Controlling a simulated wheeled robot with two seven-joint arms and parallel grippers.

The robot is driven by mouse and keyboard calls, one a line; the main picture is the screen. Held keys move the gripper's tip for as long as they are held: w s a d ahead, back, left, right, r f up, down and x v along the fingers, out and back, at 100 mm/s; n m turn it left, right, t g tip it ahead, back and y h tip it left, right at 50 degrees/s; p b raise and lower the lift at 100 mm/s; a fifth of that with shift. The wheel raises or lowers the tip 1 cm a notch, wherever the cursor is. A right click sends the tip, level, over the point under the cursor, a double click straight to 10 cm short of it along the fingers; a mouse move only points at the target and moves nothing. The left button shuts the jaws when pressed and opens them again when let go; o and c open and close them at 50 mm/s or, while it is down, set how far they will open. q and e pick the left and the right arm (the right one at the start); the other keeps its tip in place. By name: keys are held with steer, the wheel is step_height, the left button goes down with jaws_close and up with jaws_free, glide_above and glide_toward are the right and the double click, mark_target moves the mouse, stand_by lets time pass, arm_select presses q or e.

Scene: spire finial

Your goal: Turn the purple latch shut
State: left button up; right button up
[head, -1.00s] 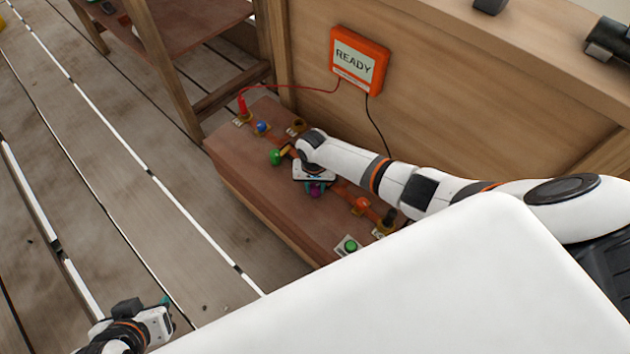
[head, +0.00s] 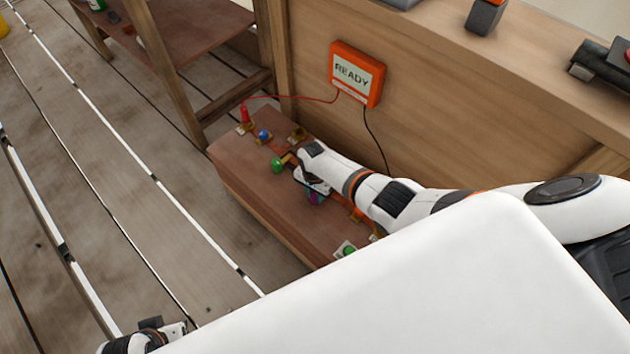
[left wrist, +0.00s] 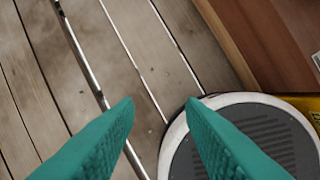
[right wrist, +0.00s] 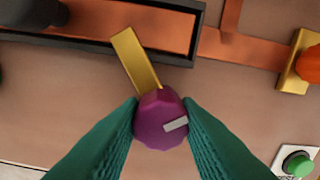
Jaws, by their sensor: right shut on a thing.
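The purple latch knob (right wrist: 160,118) sits between the teal fingers of my right gripper (right wrist: 162,125) in the right wrist view, touched on both sides. A brass bar (right wrist: 136,60) runs from the knob up and left, its far end over the lower edge of a dark-framed slot (right wrist: 190,62). In the head view the purple knob (head: 313,197) is mostly hidden under my right gripper (head: 314,190). My left gripper (left wrist: 160,110) is open and empty above the plank floor in the left wrist view.
A green knob (head: 277,164), blue knob (head: 264,134) and red plug (head: 244,114) stand on the wooden box (head: 235,160). A green button (right wrist: 298,164) and an orange knob (right wrist: 308,65) lie right of the latch. An orange READY box (head: 357,74) hangs on the wall.

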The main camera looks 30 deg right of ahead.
steer(key=m, duration=0.2)
steer(key=shift+r+m+p, duration=0.1)
steer(key=shift+m+p, duration=0.3)
arm_select(q)
step_height(320, 180, down, 7)
steer(key=shift+p, duration=0.35)
arm_select(e)
steer(key=shift+d+m, duration=0.1)
steer(key=shift+m, duration=1.9)
arm_select(q)
steer(key=shift+d, duration=0.1)
arm_select(e)
steer(key=o, duration=1)
steer(key=shift+c, duration=0.2)
arm_select(q)
steer(key=shift+r, duration=0.1)
